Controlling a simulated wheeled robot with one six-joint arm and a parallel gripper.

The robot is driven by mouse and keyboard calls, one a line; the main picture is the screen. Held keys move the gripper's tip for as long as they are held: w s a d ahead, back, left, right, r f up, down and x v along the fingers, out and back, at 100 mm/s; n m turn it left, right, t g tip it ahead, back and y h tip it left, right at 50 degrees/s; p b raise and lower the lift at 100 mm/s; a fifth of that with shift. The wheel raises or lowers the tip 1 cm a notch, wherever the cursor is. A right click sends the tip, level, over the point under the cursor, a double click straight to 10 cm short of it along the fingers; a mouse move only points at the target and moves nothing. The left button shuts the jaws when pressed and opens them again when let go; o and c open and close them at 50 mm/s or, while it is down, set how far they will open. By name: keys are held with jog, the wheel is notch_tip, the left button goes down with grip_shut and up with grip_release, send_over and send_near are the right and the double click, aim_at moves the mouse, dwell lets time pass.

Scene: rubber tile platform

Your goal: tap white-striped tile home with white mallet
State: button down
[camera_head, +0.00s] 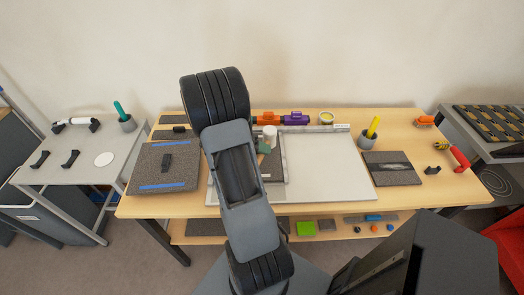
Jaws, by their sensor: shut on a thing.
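A white cylinder, which looks like part of the white mallet (270,132), shows upright just right of my dark arm link, over the middle of the table. Beside it a small grey-green part, apparently my gripper (264,146), shows at the link's edge. It is shut on the mallet, though the link hides most of both.
A pale board (335,183) with metal edging lies on the wooden table. Left is a speckled slab (150,172) with blue strips. Side tables flank the main table.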

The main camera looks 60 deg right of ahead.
jog(key=shift+f, duration=0.1)
notch_tip(320, 180, down, 5)
jog(key=shift+f+b, duration=0.2)
jog(key=shift+b, duration=1.05)
notch_tip(320, 180, up, 6)
jog(key=p, duration=0.6)
jog(key=shift+f, duration=0.4)
jog(key=c, duration=1.5)
grip_release()
grip_shut()
jog(key=p, duration=0.3)
send_near(262, 168)
jog(key=v, duration=0.3)
jog(key=d+v, duration=0.1)
jog(key=v, duration=0.2)
jog(key=r+v, duration=0.1)
jog(key=v, duration=0.2)
jog(key=shift+w+d, duration=0.3)
jog(key=shift+d, duration=0.05)
jog(key=shift+f, duration=0.15)
